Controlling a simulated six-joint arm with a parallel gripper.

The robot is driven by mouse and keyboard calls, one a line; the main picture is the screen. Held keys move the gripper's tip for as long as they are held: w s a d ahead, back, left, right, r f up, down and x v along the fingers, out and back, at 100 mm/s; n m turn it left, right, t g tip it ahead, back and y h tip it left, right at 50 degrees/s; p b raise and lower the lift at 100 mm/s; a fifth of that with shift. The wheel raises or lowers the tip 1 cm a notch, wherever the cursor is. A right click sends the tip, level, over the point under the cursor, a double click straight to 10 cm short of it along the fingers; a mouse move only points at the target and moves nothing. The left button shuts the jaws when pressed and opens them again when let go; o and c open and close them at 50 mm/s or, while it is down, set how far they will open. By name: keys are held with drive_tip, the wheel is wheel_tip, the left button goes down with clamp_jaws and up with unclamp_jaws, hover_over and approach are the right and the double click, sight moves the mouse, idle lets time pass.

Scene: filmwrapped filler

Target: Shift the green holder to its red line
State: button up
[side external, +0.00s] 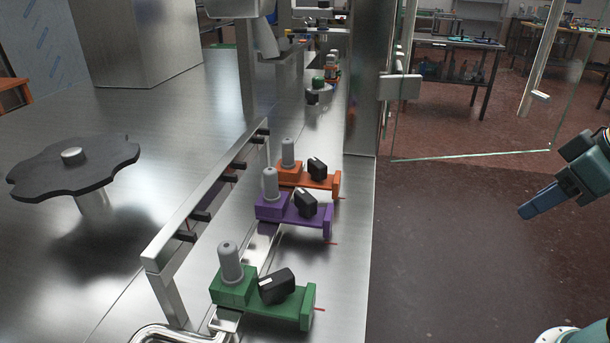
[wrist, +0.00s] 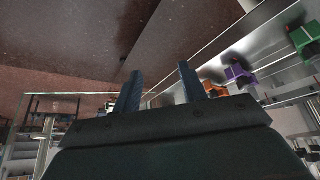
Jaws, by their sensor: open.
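The green holder (side external: 235,292) sits on the metal table nearest the camera in the side view, with a grey cylinder (side external: 231,262) and a black block (side external: 277,286) on it. A short red line (side external: 319,309) shows just right of its end plate; whether it runs on under the holder is hidden. The green holder also shows at the upper right of the wrist view (wrist: 302,39). My gripper (side external: 528,213) is at the far right, off the table and well away from the holder. Its two blue fingers are apart and empty in the wrist view (wrist: 161,69).
A purple holder (side external: 268,208) and an orange holder (side external: 289,178) stand behind the green one, each with a cylinder and black block. A metal rail (side external: 205,195) with black pegs runs along their left. A black lobed disc (side external: 75,168) stands farther left. Floor lies between table and gripper.

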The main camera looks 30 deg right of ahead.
idle(0.3)
drive_tip(key=shift+w+a+r, duration=0.1)
drive_tip(key=c, duration=0.7)
drive_tip(key=shift+w+a+r+n, duration=0.1)
drive_tip(key=shift+w+a+n, duration=0.1)
drive_tip(key=shift+n, duration=0.1)
clamp_jaws()
drive_tip(key=w+a+r+n+g+y, duration=0.2)
drive_tip(key=w+a+n, duration=0.2)
drive_tip(key=a+n, duration=0.4)
drive_tip(key=w+a+r+n+g+y, duration=0.25)
drive_tip(key=w+a+n, duration=0.2)
drive_tip(key=a, duration=0.45)
drive_tip(key=a+f+n+g+h, duration=0.2)
drive_tip(key=a+f+n+g, duration=0.1)
drive_tip(key=a+n, duration=1.1)
drive_tip(key=s+a, duration=0.1)
drive_tip(key=a, duration=0.1)
drive_tip(key=shift+a+f+g, duration=0.15)
drive_tip(key=shift+a+g, duration=0.2)
drive_tip(key=shift+a, duration=0.05)
